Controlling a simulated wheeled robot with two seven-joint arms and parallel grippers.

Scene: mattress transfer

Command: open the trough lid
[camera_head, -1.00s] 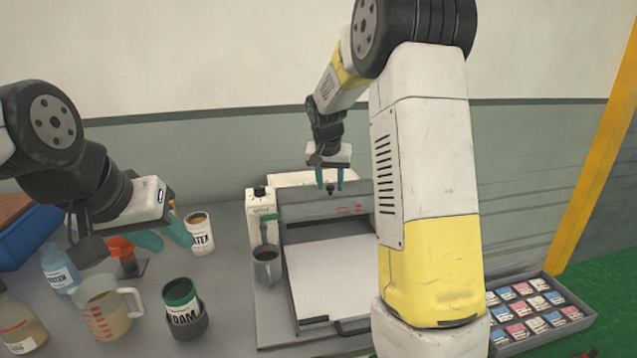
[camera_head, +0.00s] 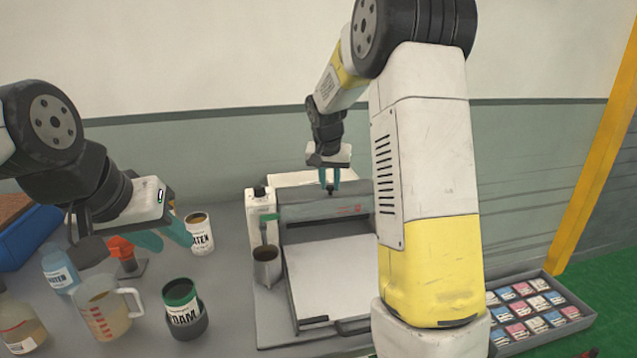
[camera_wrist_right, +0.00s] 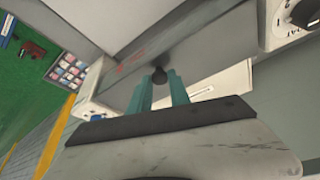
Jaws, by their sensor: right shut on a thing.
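The trough lid (camera_head: 312,212) is a grey panel with a small dark knob (camera_wrist_right: 159,75), at the back of the coating machine. It lies flat across the machine above the white bed (camera_head: 335,275). My right gripper (camera_head: 330,186) is above the lid, its teal fingers shut on the knob; in the right wrist view the knob sits between the fingertips (camera_wrist_right: 160,86). My left gripper (camera_head: 168,238) is open and empty, its fingers apart above the bench near the latex cup (camera_head: 200,238).
A metal cup (camera_head: 267,268) stands at the machine's left side. A measuring jug (camera_head: 108,312), a green-topped foam pot (camera_head: 184,312) and a blue-labelled bottle (camera_head: 60,270) stand at left. A tray of small packets (camera_head: 590,312) is at right. My right forearm hides the machine's right side.

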